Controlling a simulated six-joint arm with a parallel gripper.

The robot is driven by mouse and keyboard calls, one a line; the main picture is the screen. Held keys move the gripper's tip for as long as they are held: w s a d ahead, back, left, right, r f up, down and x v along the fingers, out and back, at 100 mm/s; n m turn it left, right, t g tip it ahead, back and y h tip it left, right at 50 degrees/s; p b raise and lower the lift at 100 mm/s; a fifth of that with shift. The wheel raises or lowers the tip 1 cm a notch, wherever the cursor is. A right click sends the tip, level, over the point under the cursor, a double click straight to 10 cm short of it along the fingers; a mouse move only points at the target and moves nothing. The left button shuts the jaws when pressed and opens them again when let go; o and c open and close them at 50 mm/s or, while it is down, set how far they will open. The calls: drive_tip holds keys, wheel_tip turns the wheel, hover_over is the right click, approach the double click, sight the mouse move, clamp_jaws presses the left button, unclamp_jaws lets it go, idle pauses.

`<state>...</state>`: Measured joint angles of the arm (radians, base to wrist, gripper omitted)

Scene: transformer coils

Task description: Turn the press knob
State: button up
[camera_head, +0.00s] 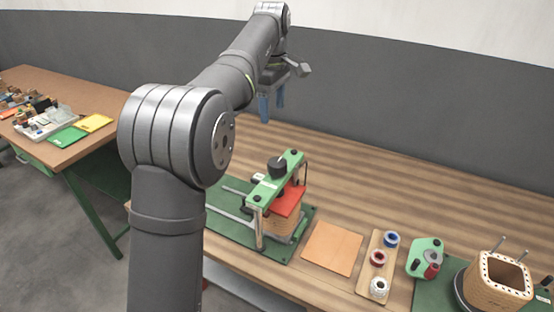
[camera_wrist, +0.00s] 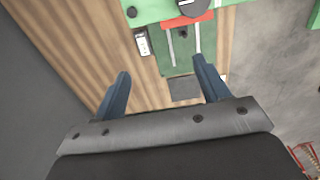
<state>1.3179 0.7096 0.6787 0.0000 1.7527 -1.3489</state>
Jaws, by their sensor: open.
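The press has a green top bar (camera_head: 275,180) on metal posts over a red plate (camera_head: 287,201) and a tan coil block (camera_head: 282,218), all on a green base (camera_head: 222,228). The black press knob (camera_head: 277,166) sits on top of the bar. In the wrist view the dark knob (camera_wrist: 194,7) shows at the top edge, partly cut off. My gripper (camera_head: 272,108) is open and empty, held above and behind the press, apart from it. In the wrist view the two blue fingers (camera_wrist: 160,72) are spread, with the press beyond them.
Right of the press lie an orange-tan sheet (camera_head: 332,248), a wooden strip with spools (camera_head: 376,264), a green spool holder (camera_head: 425,257) and a wooden coil form (camera_head: 497,286). A side bench (camera_head: 95,95) with parts stands left. The wooden table behind the press is clear.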

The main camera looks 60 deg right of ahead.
sight(277, 162)
drive_tip(key=s+a+r+n, duration=0.5)
drive_tip(key=a+r+n, duration=0.1)
drive_tip(key=n, duration=0.4)
drive_tip(key=f, duration=1.7)
drive_tip(key=shift+w+a+f, duration=0.1)
drive_tip(key=shift+a+f, duration=0.1)
drive_tip(key=shift+a, duration=0.05)
drive_tip(key=c, duration=1)
